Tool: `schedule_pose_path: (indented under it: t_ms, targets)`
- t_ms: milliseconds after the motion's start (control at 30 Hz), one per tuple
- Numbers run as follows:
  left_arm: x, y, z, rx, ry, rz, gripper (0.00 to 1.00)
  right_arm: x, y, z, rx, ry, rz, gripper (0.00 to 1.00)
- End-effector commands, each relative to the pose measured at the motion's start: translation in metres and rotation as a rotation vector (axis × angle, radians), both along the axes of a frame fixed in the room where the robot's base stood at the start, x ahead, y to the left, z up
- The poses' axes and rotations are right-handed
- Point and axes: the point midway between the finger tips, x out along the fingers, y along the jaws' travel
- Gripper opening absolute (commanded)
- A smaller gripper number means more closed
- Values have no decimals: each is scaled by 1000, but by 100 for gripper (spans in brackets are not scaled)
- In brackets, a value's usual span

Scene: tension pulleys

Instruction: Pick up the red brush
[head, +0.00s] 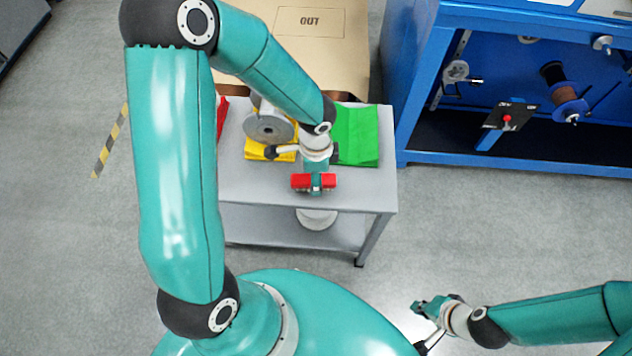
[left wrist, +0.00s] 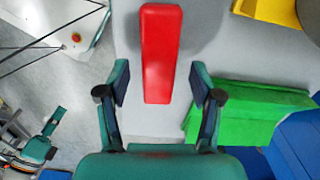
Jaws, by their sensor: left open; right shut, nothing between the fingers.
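The red brush (head: 299,181) is a small red block near the front of the grey table in the head view. In the left wrist view the red brush (left wrist: 161,50) is a long upright bar, its near end between the spread fingers. My left gripper (left wrist: 160,82) is open, with a gap on both sides of the brush. In the head view my left gripper (head: 316,187) is over the middle of the brush and hides part of it. My right gripper (head: 424,306) is shut and empty, over the floor at lower right. Bristles are not visible.
The grey table (head: 362,191) also carries a green item (head: 360,135), a yellow item (head: 255,149) and a grey round part (head: 268,127). A cardboard box (head: 312,50) stands behind. A blue cabinet (head: 402,110) with spools stands at right.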

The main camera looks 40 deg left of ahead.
Motion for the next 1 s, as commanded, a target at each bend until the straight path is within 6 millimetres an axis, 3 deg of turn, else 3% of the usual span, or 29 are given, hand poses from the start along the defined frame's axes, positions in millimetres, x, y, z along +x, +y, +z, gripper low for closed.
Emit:
schedule_pose_path:
  t_ms: [100, 400, 800, 1000]
  targets:
    - [0, 0, -17, -1, 1, 0, 66, 0, 0, -6, 0, 0, 0, 0]
    - [0, 0, -21, 0, -1, 2, 66, 0, 0, -6, 0, 0, 0, 0]
    - [0, 0, -20, 0, -1, 2, 1, 0, 0, -6, 0, 0, 0, 0]
    - [1, 0, -20, 0, -1, 2, 0, 0, 0, -6, 0, 0, 0, 0]
